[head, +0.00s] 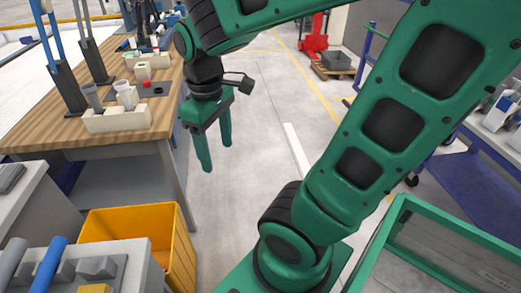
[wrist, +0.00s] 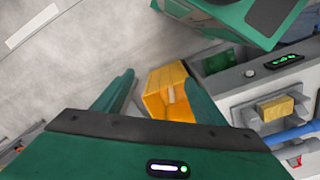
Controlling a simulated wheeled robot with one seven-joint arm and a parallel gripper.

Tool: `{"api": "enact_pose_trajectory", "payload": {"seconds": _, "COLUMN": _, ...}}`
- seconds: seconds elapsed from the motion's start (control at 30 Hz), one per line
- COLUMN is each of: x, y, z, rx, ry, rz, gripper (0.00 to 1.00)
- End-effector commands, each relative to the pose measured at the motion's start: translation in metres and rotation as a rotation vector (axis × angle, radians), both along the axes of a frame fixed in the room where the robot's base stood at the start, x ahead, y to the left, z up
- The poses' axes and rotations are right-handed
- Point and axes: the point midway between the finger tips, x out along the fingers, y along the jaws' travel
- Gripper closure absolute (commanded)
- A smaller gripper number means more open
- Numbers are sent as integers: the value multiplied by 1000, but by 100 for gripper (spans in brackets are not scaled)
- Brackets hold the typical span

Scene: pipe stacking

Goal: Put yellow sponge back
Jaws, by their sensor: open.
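A small yellow block (wrist: 275,108), which looks like the sponge, sits on the grey fixture at the right of the wrist view. In the head view only a sliver of it (head: 95,289) shows at the bottom edge. My gripper (head: 217,157) hangs in the air over the aisle, fingers pointing down, to the right of the wooden bench. It is open, with nothing between its fingers, and is well apart from the block. In the wrist view its two fingers (wrist: 158,76) frame part of a yellow bin (wrist: 153,100) lying beyond them.
The yellow bin (head: 183,248) stands on the floor beside the grey fixture (head: 143,270), which carries blue and grey pipes. The wooden bench (head: 35,133) holds a cream pipe holder (head: 117,119). A green-framed case (head: 400,215) is at lower right. The aisle floor is clear.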

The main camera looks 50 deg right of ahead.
Motion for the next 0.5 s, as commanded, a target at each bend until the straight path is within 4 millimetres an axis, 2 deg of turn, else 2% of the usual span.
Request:
{"api": "enact_pose_trajectory", "payload": {"seconds": 0.03, "x": -15, "y": -20, "z": -1, "rx": 4, "ry": -3, "rz": -144, "gripper": 35}}
{"api": "enact_pose_trajectory", "payload": {"seconds": 0.1, "x": -35, "y": -41, "z": -4, "rx": 11, "ry": -4, "rz": -332, "gripper": 35}}
{"api": "enact_pose_trajectory", "payload": {"seconds": 0.2, "x": -60, "y": -62, "z": -7, "rx": 18, "ry": -5, "rz": -561, "gripper": 35}}
{"api": "enact_pose_trajectory", "payload": {"seconds": 0.33, "x": -84, "y": -76, "z": -11, "rx": 26, "ry": -4, "rz": -762, "gripper": 35}}
{"api": "enact_pose_trajectory", "payload": {"seconds": 0.5, "x": -95, "y": -86, "z": -14, "rx": 31, "ry": -3, "rz": -859, "gripper": 35}}
